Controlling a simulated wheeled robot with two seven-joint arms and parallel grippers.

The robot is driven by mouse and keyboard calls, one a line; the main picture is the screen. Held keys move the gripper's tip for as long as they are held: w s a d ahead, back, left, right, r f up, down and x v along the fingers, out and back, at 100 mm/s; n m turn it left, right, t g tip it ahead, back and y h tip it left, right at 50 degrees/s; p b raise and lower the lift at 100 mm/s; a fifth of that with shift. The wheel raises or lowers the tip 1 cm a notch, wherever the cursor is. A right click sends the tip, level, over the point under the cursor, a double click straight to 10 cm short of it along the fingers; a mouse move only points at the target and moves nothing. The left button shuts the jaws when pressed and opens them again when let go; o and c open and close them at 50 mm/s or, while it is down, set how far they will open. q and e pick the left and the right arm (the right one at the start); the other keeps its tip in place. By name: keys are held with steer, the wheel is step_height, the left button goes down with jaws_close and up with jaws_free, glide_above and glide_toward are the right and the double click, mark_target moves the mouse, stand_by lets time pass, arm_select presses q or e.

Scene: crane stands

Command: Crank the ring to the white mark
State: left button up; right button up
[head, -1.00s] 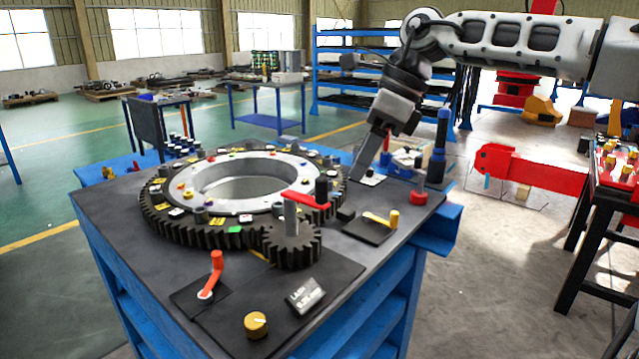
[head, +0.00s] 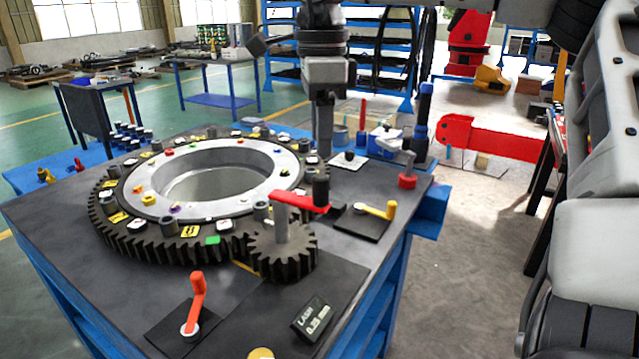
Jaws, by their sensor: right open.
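The large dark toothed ring (head: 135,240) with a silver inner ring lies flat on the table. It carries several coloured and white tags; which one is the white mark I cannot tell. A small pinion gear (head: 290,262) meshes with its front right teeth. A red crank arm (head: 298,201) sits on the pinion's post, with a black upright knob (head: 320,190) at its right end. My right gripper (head: 324,148) points down, open, behind and above the knob in the picture; I see no contact. My left gripper is not in view.
An orange crank (head: 196,297) stands at the front left, and a yellow-handled lever (head: 376,210) at the right. A red-based lever (head: 407,180) and a blue-black post (head: 420,125) stand at the back right.

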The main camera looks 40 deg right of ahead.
mark_target(321, 176)
step_height(321, 176, down, 9)
steer(key=shift+f, duration=0.1)
stand_by(0.3)
jaws_close()
